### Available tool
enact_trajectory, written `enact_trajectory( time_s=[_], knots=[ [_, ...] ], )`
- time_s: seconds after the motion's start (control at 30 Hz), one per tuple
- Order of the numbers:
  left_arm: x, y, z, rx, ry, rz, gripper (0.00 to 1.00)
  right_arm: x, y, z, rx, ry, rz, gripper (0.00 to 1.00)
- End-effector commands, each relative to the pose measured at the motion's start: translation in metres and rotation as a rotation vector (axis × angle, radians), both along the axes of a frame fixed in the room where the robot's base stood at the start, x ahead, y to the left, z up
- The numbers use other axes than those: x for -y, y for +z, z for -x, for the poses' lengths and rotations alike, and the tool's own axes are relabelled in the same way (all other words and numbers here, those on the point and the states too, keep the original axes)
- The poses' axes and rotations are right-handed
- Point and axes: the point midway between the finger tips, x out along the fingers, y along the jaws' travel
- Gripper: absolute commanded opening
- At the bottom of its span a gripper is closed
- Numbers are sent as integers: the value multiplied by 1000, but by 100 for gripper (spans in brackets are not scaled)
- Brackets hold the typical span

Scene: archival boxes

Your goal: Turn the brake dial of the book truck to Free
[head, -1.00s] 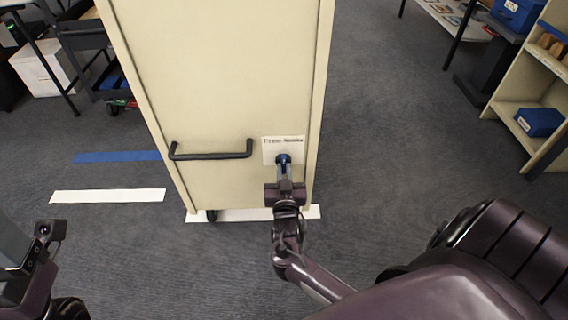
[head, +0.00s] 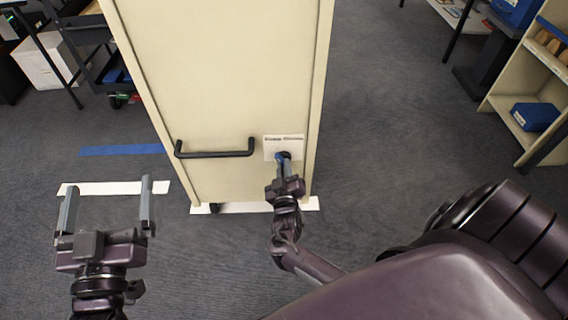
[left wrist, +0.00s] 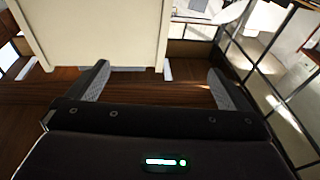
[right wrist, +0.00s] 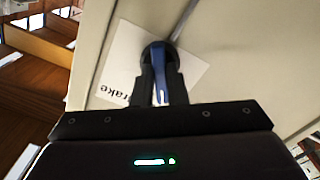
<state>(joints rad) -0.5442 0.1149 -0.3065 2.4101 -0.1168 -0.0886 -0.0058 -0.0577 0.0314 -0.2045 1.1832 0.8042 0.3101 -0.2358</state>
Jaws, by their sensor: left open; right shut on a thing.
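The cream book truck (head: 220,80) stands upright in the middle of the head view, its end panel facing me. A white label plate (head: 270,147) is low on the right of that panel; its words are too small to read in full, but "rake" shows in the right wrist view (right wrist: 118,68). The brake dial, dark with a blue lever (right wrist: 157,70), sits on the plate. My right gripper (head: 283,168) is shut on the dial's lever and hides part of it. My left gripper (head: 106,195) is open and empty, left of the truck and apart from it.
A black handle (head: 214,154) juts from the truck's panel, left of the dial. White floor tape (head: 120,188) and blue tape (head: 120,150) lie to the left. A cream shelf (head: 505,105) with a blue box (head: 536,116) stands at right. The carpet between is clear.

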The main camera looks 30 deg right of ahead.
Motion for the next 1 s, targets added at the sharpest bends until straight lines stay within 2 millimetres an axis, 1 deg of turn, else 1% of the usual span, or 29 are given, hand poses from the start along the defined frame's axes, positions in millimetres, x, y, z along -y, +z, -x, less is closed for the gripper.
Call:
enact_trajectory(
  time_s=[0.1, 0.27, 0.4, 0.7, 0.73, 0.87, 1.0],
  knots=[
    [1, -17, 0, -74, -2, -31, 100, -1, 0, 0, -17, 0, 25, 0],
    [2, -30, 0, -129, -5, -53, 100, -1, 0, 0, -28, 0, 44, 0],
    [2, -34, 0, -143, -6, -58, 100, -1, -1, 0, -32, 0, 50, 0],
    [2, -34, 0, -143, -6, -58, 100, -1, -1, 0, -32, 0, 50, 0],
    [2, -34, 0, -142, -6, -58, 100, -1, -1, 0, -33, 0, 50, 17],
    [3, -34, 0, -142, -6, -58, 100, -1, -1, 0, -32, 0, 50, 34],
    [3, -34, 0, -142, -6, -57, 100, 0, 0, 0, -31, 1, 49, 35]
  ],
)
